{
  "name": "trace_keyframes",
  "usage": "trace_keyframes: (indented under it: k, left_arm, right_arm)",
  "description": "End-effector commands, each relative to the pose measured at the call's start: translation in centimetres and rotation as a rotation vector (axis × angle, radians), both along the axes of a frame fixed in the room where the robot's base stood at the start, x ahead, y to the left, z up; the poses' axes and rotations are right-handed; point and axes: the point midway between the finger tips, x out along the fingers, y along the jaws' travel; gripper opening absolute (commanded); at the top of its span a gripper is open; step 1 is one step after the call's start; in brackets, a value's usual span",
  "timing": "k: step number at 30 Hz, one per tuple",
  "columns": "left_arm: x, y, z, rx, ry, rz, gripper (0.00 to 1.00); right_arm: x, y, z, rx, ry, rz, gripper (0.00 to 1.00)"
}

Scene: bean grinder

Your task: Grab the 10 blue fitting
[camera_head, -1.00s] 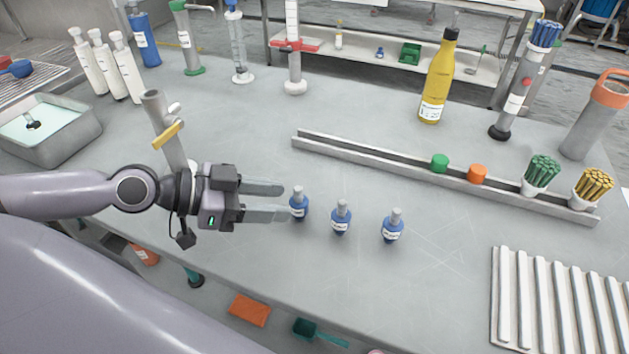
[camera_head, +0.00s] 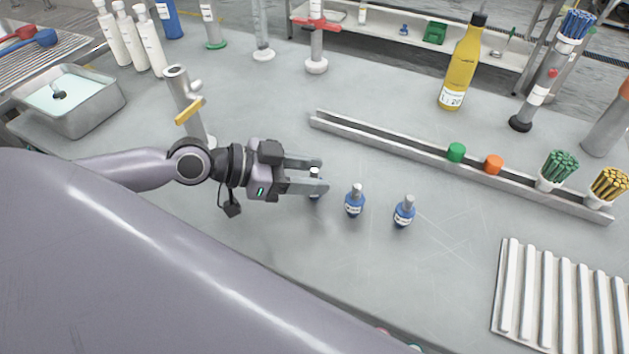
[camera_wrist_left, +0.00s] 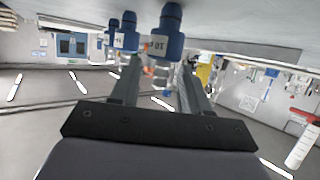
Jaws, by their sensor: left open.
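Three small blue fittings with grey tops stand upright in a row on the grey table. The left one (camera_head: 315,194) is partly hidden by my left gripper (camera_head: 323,175), whose open fingers reach to either side of it. The middle fitting (camera_head: 354,204) and the right fitting (camera_head: 404,213) stand clear of the fingers. In the left wrist view, which is upside down, the nearest fitting (camera_wrist_left: 168,38) carries a label reading "10" and shows between the open fingers (camera_wrist_left: 160,62). The other two fittings (camera_wrist_left: 122,40) show behind it. My right gripper is out of view.
A metal rail (camera_head: 400,148) crosses the table behind the fittings, with a green cap (camera_head: 456,152) and an orange cap (camera_head: 493,165). A yellow bottle (camera_head: 461,70) stands beyond it. A ribbed white rack (camera_head: 560,295) lies at the right. The table before the fittings is clear.

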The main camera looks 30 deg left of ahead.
Motion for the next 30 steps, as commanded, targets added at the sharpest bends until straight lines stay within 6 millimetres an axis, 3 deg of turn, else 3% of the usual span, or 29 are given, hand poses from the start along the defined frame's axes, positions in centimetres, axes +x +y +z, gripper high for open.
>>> trace_keyframes:
  k: [9, 19, 23, 24, 30]
  left_arm:
    - [1.7, -1.8, -1.0, -0.001, 0.0, 0.0, 0.46]
    - [1.8, -2.0, -1.3, 0.0, 0.001, -0.001, 0.46]
    - [1.8, -2.0, -1.3, 0.0, 0.001, -0.001, 0.04]
    - [1.8, -2.0, -1.3, 0.001, 0.002, -0.001, 0.0]
    - [1.7, -1.9, -1.4, 0.003, 0.005, -0.001, 0.0]
  right_arm:
    - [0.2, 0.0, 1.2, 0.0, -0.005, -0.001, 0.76]
    - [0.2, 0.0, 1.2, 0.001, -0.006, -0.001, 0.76]
    - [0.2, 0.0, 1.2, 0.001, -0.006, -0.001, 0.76]
    - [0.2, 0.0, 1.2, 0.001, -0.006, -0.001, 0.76]
    - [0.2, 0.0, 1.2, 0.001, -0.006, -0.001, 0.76]
